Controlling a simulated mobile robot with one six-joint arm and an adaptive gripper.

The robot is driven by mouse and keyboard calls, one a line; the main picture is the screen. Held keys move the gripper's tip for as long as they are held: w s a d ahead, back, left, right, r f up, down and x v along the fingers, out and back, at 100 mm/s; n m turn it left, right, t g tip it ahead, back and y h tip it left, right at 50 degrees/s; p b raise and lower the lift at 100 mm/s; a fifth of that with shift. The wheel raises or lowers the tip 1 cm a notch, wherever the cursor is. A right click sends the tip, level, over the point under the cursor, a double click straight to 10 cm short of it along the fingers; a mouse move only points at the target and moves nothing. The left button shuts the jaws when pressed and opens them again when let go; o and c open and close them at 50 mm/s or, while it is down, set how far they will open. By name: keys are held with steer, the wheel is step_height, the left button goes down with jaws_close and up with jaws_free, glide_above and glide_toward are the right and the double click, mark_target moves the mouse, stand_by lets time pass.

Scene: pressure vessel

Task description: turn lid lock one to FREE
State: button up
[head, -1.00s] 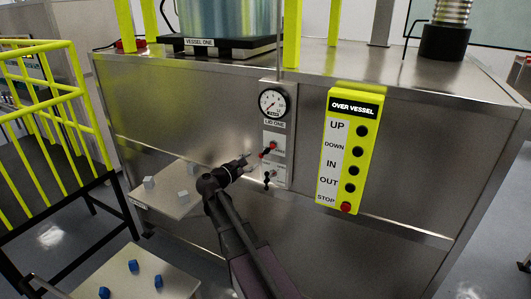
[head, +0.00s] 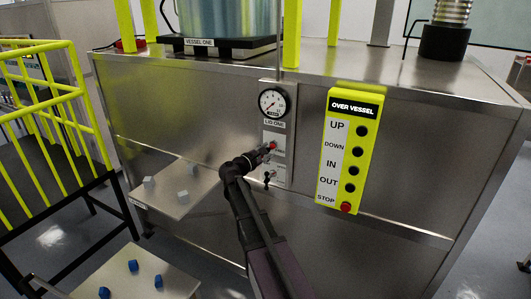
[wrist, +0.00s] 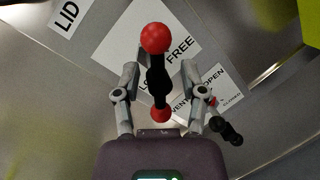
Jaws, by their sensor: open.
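Lid lock one is a black bar handle with a red ball at each end (wrist: 155,39), in front of a white plate marked FREE (wrist: 180,48) in the wrist view. The plate's other word is partly hidden by the handle. In the head view, its red ball (head: 273,146) shows on the panel under the gauge. My gripper (wrist: 163,78) is open, with one finger on each side of the handle; I cannot tell whether either touches it. In the head view my gripper (head: 264,154) is at the lock and hides part of it.
A black vent handle (wrist: 226,130) with a VENT OPEN plate (wrist: 213,88) sits close to my right finger. The gauge (head: 273,102) is above the lock. A yellow OVER VESSEL button box (head: 347,150) stands to the right. A small shelf with grey blocks (head: 165,200) is at left.

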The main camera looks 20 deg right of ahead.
jaws_close()
steer(key=shift+a, duration=0.2)
